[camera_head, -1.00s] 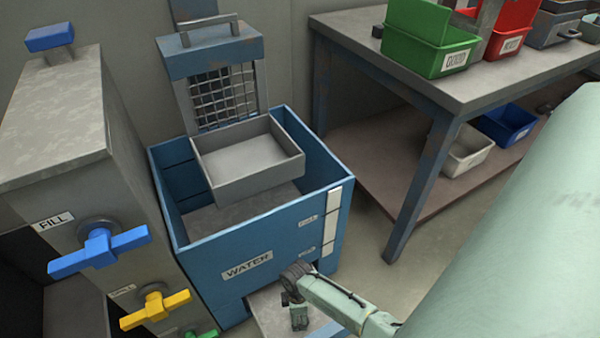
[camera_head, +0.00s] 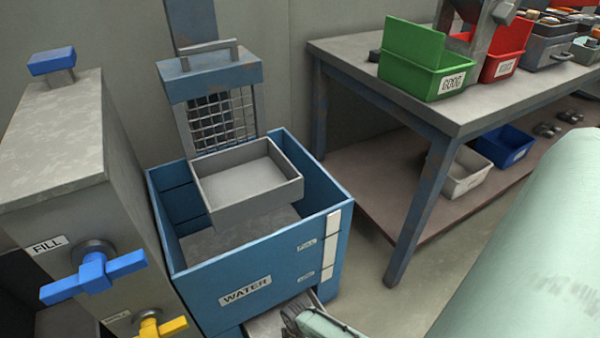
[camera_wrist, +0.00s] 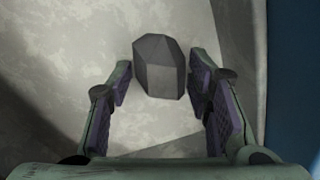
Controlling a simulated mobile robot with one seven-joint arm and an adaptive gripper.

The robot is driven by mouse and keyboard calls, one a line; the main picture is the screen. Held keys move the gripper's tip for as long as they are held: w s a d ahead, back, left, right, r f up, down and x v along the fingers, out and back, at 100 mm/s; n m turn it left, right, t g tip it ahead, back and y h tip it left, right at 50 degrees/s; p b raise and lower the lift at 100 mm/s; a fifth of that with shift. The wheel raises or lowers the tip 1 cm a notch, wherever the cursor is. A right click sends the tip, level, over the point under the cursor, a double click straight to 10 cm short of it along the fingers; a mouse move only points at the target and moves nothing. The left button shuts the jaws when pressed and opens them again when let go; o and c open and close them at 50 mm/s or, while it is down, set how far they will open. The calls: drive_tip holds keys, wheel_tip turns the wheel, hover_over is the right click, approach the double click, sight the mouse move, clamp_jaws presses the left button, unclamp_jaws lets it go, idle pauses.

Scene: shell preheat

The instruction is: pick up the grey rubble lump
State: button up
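The grey rubble lump (camera_wrist: 160,68) is a dark faceted block on a pale, scuffed surface (camera_wrist: 60,50) in the wrist view. My gripper (camera_wrist: 163,88) is open, with one purple-padded finger on each side of the lump. The lump lies between and slightly beyond the fingertips; the left one looks close to it, but I cannot tell whether either touches. In the head view only part of my arm's end shows at the bottom edge, by a low grey drawer or tray (camera_head: 268,325) under the blue water tank. The lump is not visible there.
The blue water tank (camera_head: 250,270) holds a grey tray (camera_head: 250,195). A cabinet with blue (camera_head: 95,273) and yellow (camera_head: 155,325) valve handles stands at left. A workbench (camera_head: 385,80) with green (camera_head: 420,75) and red (camera_head: 505,62) bins is at right. In the wrist view, a blue wall (camera_wrist: 290,90) is close at right.

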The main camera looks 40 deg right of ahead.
drive_tip(key=c, duration=0.8)
drive_tip(key=shift+r, duration=0.1)
